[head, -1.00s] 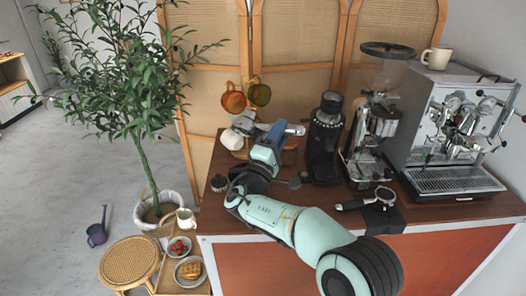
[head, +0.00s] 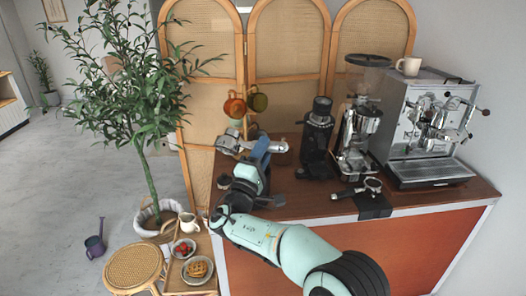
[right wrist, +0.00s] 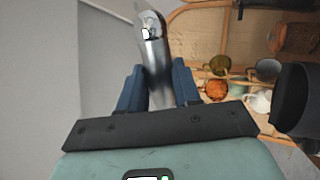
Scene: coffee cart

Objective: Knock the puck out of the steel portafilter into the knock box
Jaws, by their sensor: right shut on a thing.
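My right gripper (head: 262,148) is shut on the steel portafilter (head: 276,147), held sideways above the left part of the counter. Its silver handle passes between my blue fingers in the right wrist view (right wrist: 157,75), where the far end shows a bright fitting (right wrist: 148,27). I cannot see whether a puck is in the basket. A brown item (head: 286,157) shows partly behind my gripper, but I cannot tell whether it is the knock box. My left gripper is not in view.
A black grinder (head: 318,135) stands right of my gripper, then a steel grinder (head: 360,140) and the espresso machine (head: 430,130). A second portafilter (head: 371,185) lies on a black mat. Mugs (head: 258,101) hang on the screen behind.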

